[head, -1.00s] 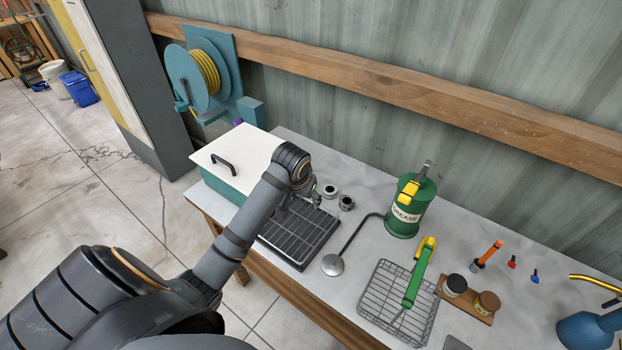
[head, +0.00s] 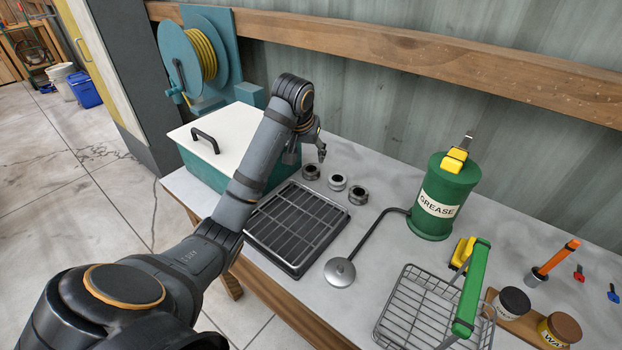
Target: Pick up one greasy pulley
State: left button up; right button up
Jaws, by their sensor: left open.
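Three small pulleys stand in a short row on the workbench behind the black rack: a dark one on the left (head: 311,172), a paler silver one in the middle (head: 336,183) and a dark one on the right (head: 359,195). I cannot tell for sure from their surfaces which are greasy. My left gripper (head: 320,152) is open and empty, just behind and above the left pulley, its fingers pointing down. Its wrist hides part of the gripper. My right gripper is out of view.
A black drip rack (head: 296,228) lies in front of the pulleys. A teal box with a white lid (head: 213,137) stands left. The green grease can (head: 443,197), with its hose and round metal end (head: 340,272), stands right, behind a wire basket (head: 420,312). The wall closes the back.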

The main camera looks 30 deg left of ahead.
aim_at(310, 168)
pick_arm(q)
jog(key=x, duration=0.3)
jog(key=shift+w+f+p, duration=0.2)
jog(key=shift+f+p, duration=0.1)
jog(key=shift+p, duration=0.05)
jog(key=shift+f, duration=0.25)
jog(key=x, duration=0.4)
jog(key=shift+a+f, duration=0.15)
jog(key=shift+f, duration=0.15)
jog(key=c, duration=0.9)
